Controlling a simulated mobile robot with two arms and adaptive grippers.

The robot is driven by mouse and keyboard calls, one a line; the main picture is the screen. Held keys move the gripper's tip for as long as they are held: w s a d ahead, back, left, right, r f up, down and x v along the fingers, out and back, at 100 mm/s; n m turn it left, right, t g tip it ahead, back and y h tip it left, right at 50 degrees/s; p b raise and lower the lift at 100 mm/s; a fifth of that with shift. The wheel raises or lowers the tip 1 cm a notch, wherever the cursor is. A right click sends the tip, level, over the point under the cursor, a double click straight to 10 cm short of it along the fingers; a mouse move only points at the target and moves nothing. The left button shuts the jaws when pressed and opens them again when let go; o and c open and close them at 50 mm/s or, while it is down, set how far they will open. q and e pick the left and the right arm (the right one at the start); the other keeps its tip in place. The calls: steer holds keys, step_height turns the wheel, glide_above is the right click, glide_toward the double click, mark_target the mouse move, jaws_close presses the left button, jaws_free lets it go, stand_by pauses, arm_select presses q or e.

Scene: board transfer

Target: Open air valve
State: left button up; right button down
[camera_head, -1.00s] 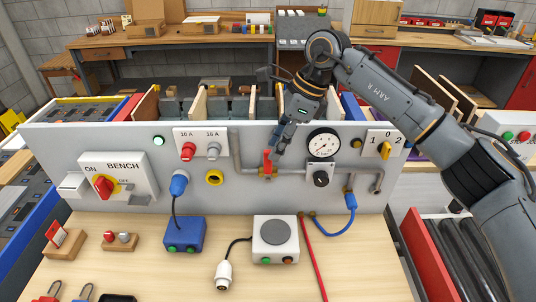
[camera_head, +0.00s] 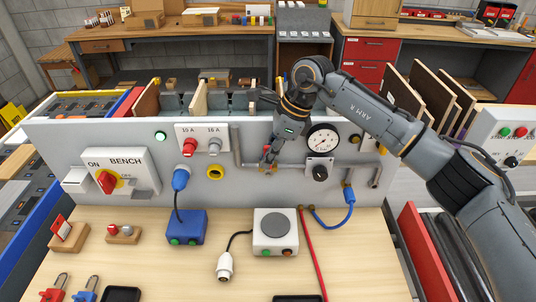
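The air valve (camera_head: 265,169) sits on a grey pipe at the middle of the light grey panel. Its small red handle is largely covered by my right gripper (camera_head: 269,156), which points down at it from above. The fingers are at the handle; I cannot tell whether they have closed on it. The round pressure gauge (camera_head: 322,140) is just right of the gripper, with its needle visible but too small to read. A black knob (camera_head: 320,172) sits below the gauge. My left gripper is not in view.
A red and yellow bench switch (camera_head: 106,182) is at the panel's left. Red and grey plugs (camera_head: 188,146) are left of the valve. A blue box (camera_head: 186,228) and a white box (camera_head: 276,231) stand on the wooden bench top (camera_head: 180,272) in front.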

steer(key=shift+a, duration=0.1)
steer(key=shift+a+f+h+b, duration=0.15)
steer(key=shift+a+h, duration=0.45)
steer(key=shift+h, duration=0.55)
steer(key=shift+a+f+h+b, duration=0.2)
steer(key=shift+a+h, duration=0.35)
steer(key=shift+h, duration=0.55)
steer(key=shift+a+f+h+b, duration=0.15)
steer(key=shift+a+h, duration=0.45)
steer(key=shift+h, duration=0.55)
steer(key=c, duration=1.4)
jaws_free()
steer(key=shift+o, duration=0.2)
steer(key=v, duration=1.2)
steer(key=shift+a, duration=0.15)
